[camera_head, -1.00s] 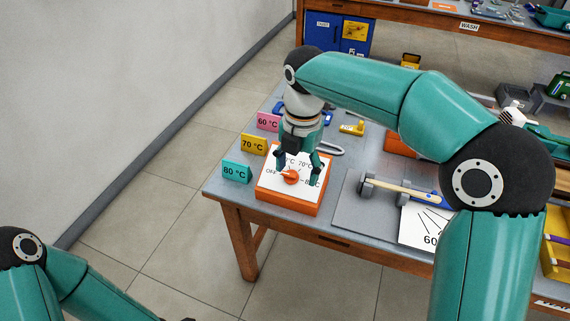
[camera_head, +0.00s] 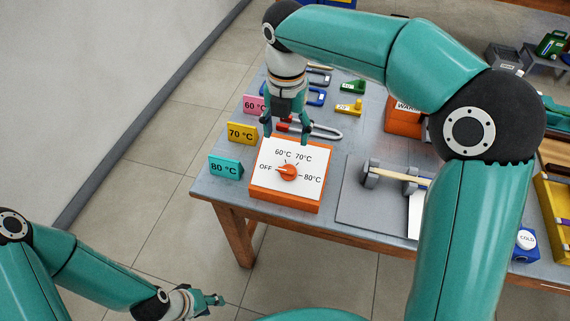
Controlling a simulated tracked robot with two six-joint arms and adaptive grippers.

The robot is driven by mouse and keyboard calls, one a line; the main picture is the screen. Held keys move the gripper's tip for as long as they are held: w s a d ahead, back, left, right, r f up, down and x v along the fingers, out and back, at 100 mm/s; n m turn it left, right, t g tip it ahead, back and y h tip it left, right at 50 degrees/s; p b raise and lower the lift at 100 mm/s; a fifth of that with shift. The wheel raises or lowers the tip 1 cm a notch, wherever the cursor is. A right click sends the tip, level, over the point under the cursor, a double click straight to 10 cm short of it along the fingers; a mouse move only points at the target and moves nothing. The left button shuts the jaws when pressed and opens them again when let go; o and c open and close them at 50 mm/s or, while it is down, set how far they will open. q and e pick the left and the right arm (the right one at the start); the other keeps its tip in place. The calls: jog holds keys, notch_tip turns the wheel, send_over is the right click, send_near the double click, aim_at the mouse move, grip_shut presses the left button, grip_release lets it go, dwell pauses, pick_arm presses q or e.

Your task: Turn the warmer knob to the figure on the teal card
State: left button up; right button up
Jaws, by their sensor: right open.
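The warmer (camera_head: 260,190) is an orange box with a white dial face marked OFF, 60 °C, 70 °C and 80 °C. Its orange knob (camera_head: 289,172) appears to point left, toward OFF. The teal card (camera_head: 225,167) stands to the left of the warmer and reads 80 °C. My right gripper (camera_head: 285,133) is open and empty, pointing down over the warmer's back edge, apart from the knob. My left gripper (camera_head: 217,300) is low in the picture, in front of the table and away from the warmer; its small fingers do not show their opening clearly.
A yellow card (camera_head: 242,132) reading 70 °C and a pink card (camera_head: 254,104) reading 60 °C stand behind the teal one. A grey mat (camera_head: 350,205) with a tool on a stand lies right of the warmer.

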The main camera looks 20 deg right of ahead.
aim_at(286, 168)
notch_tip(286, 168, down, 12)
jog(key=shift+f+b, duration=0.1)
jog(key=shift+b, duration=0.2)
jog(key=c, duration=1.1)
